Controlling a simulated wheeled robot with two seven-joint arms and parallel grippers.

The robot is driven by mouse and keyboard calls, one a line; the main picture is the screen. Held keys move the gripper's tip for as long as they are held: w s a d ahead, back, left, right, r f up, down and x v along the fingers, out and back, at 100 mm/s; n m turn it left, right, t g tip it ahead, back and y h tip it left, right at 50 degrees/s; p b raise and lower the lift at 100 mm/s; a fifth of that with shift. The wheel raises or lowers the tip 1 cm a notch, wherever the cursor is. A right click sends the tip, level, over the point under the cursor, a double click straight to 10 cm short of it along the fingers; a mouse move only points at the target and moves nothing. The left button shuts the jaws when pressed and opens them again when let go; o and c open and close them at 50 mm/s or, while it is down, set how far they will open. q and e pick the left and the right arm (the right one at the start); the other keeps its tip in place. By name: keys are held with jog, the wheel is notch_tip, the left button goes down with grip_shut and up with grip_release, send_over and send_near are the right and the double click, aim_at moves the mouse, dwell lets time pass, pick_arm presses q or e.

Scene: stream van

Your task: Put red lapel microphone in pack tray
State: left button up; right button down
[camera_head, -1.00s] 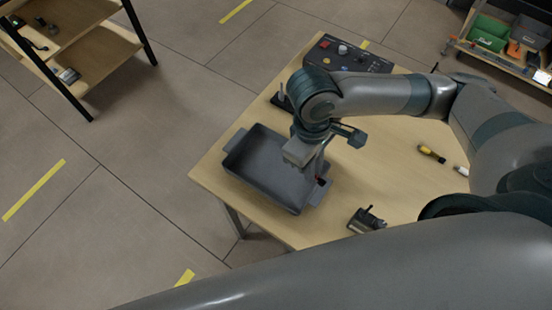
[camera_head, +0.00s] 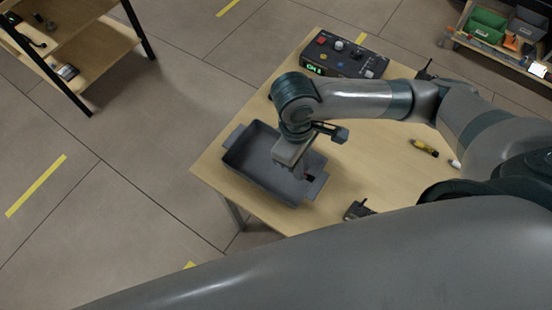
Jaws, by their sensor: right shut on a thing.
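The pack tray (camera_head: 241,163) is a dark grey, open tray with end handles at the left part of the wooden table. My right gripper (camera_head: 302,172) points down over the tray's right part, with its fingers partly hidden by the wrist. It is shut on the red lapel microphone (camera_head: 306,177), of which only a small dark red spot shows near the fingertips. I cannot tell whether the microphone touches the tray floor. My left gripper is out of view.
A control box (camera_head: 345,56) with knobs and a green display stands at the table's back. A small dark device (camera_head: 358,210) sits near the front edge, and a yellow-black item (camera_head: 425,148) lies to the right. A shelf (camera_head: 75,45) stands at left, apart from the table.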

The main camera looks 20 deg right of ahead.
jog(key=p, duration=0.2)
send_over(278, 168)
jog(key=f, duration=0.5)
jog(key=shift+w+a, duration=0.2)
jog(key=shift+w, duration=0.15)
jog(key=shift+f+p, duration=0.4)
jog(key=shift+f, duration=1.6)
jog(key=shift+s+f, duration=0.15)
jog(key=shift+f, duration=0.05)
